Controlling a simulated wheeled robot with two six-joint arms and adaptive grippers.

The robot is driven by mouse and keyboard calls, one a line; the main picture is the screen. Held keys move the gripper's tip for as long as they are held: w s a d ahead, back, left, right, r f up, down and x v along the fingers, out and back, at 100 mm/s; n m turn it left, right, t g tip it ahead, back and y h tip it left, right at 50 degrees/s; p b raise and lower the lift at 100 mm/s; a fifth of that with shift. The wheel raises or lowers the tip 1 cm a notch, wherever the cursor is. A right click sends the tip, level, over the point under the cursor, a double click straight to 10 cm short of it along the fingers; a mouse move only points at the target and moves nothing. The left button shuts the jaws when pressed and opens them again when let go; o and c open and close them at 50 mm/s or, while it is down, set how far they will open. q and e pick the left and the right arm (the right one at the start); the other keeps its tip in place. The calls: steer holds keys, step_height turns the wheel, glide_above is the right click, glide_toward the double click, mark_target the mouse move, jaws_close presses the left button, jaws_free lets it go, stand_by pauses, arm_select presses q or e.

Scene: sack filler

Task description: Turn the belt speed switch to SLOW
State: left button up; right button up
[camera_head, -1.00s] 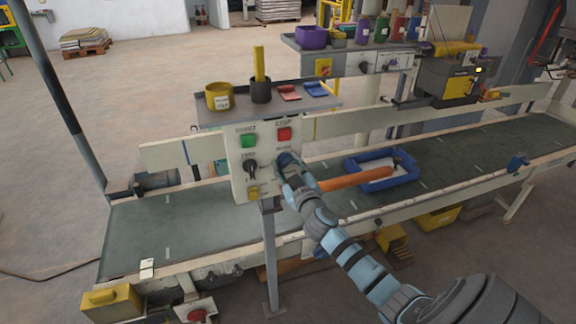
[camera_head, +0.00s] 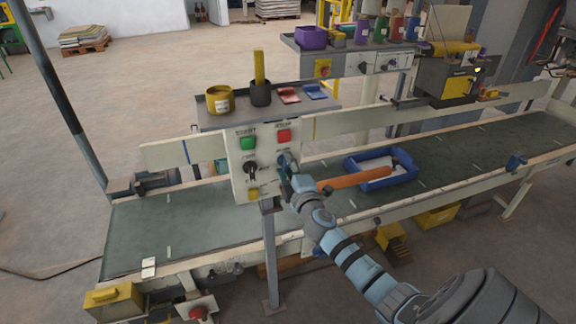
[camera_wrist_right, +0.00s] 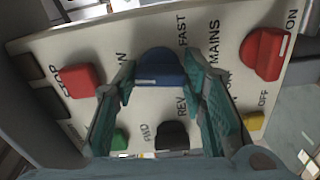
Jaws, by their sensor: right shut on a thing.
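The switch panel (camera_head: 240,186) stands at the near side of the belt. In the right wrist view, the blue speed knob (camera_wrist_right: 160,68) sits on the panel with the word FAST beside it. I cannot read a SLOW label; my fingers cover part of the lettering. My right gripper (camera_head: 285,162) is at the panel's right part, below the red button. In the wrist view its two teal fingers (camera_wrist_right: 161,78) stand on either side of the blue knob, shut on it. The knob's exact setting is hard to tell. My left gripper is not in view.
Close around are a red stop button (camera_wrist_right: 82,80), green button (camera_wrist_right: 120,139), black FWD/REV knob (camera_wrist_right: 172,135), red mains knob (camera_wrist_right: 264,53) and yellow button (camera_wrist_right: 253,121). A blue tray (camera_head: 376,181) sits on the belt.

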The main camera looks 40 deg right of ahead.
steer(key=shift+n, duration=0.9)
steer(key=shift+f, duration=0.1)
steer(key=o, duration=1.2)
steer(key=shift+a, duration=0.1)
steer(key=shift+c, duration=0.2)
steer(key=shift+s, duration=0.1)
steer(key=v, duration=1.2)
